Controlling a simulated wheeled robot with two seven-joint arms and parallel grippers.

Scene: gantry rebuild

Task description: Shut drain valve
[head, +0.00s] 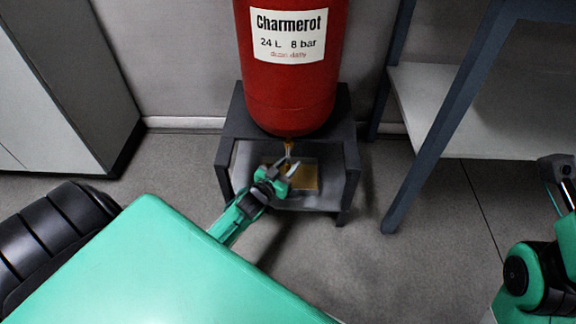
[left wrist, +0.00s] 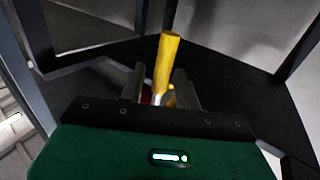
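The red tank (head: 292,85), labelled Charmerot, stands on a dark stand (head: 351,165). A small brass-coloured drain fitting (head: 289,141) hangs from its underside. My left gripper (head: 285,164) is just below this fitting, with its fingers apart. In the left wrist view, a yellow valve handle (left wrist: 167,62) stands out between and beyond the two fingers of the left gripper (left wrist: 159,88). A gap shows beside the handle; I cannot tell whether a finger touches it. The valve body is mostly hidden behind the gripper. My right arm shows at the right edge, its gripper out of sight.
A tan square (head: 306,178) lies low inside the stand, behind my gripper. The stand's legs flank the left gripper. A blue-grey table frame (head: 440,120) stands to the right and a pale cabinet (head: 60,90) to the left. Floor in front is clear.

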